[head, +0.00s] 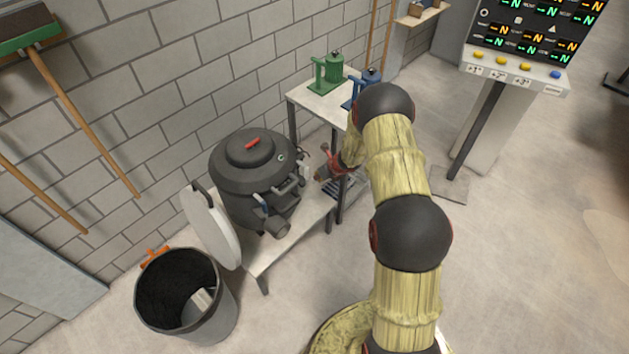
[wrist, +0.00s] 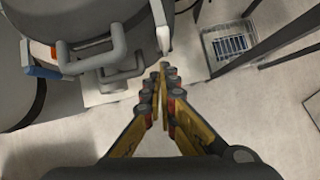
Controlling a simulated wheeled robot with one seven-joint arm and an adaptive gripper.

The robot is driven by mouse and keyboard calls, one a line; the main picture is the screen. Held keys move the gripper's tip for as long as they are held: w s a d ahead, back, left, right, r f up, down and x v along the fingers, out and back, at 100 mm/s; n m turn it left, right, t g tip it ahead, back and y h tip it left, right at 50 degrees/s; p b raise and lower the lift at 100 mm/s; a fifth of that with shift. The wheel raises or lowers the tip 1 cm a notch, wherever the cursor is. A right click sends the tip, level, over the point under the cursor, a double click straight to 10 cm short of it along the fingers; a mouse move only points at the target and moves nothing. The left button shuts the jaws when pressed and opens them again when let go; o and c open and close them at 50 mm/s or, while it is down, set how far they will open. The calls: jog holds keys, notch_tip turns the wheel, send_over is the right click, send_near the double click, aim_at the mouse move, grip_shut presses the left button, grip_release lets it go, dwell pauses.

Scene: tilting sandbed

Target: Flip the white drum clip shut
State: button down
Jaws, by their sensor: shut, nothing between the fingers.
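The dark grey drum (head: 252,185) stands on a bench, with its lid on and a red handle on top. In the wrist view, the white clip (wrist: 161,27) is a pale lever at the drum's side at upper middle; I cannot tell whether it is fully shut. A blue-tipped clip (wrist: 42,72) is on the drum to its left. My gripper (wrist: 163,70) is shut and empty, its fingertips just below the white clip in the picture, seemingly apart from it. In the head view, my gripper (head: 324,167) is right of the drum; the white clip is hard to make out.
Grey bar handles (wrist: 95,55) stick out of the drum between the clips. A round white disc (head: 210,228) leans at the bench's left end. A black bin (head: 184,292) is at lower left. A side table with a green pump (head: 328,72) and a blue one stands behind.

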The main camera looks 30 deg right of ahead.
jog(key=r, duration=0.1)
jog(key=s+r, duration=0.1)
jog(key=r, duration=0.1)
jog(key=r+p, duration=0.1)
jog(key=r, duration=0.1)
jog(key=shift+s, duration=0.35)
jog(key=s+a+n+g+y, duration=0.2)
jog(key=s+a+n, duration=0.4)
jog(key=n, duration=0.2)
jog(key=s+a+r+n+g+y, duration=0.1)
jog(key=s+a+r+n, duration=0.2)
jog(key=s+r+n, duration=0.15)
jog(key=s+a+r+n+g, duration=0.1)
jog(key=s+a+r+n, duration=0.3)
jog(key=r+n, duration=0.15)
jog(key=s+a+r+n+t+h+b, duration=0.1)
jog(key=s+a+r+n+h, duration=0.1)
jog(key=s+r+n, duration=0.6)
jog(key=s+a+r+n+t+h+b, duration=0.1)
jog(key=s+a+r+n, duration=0.3)
jog(key=s+r, duration=1.2)
notch_tip(320, 180, up, 6)
jog(key=n+t+h, duration=0.1)
jog(key=n, duration=0.3)
jog(key=shift+s+r+h, duration=0.2)
jog(key=shift+r+h, duration=0.05)
jog(key=shift+h, duration=0.15)
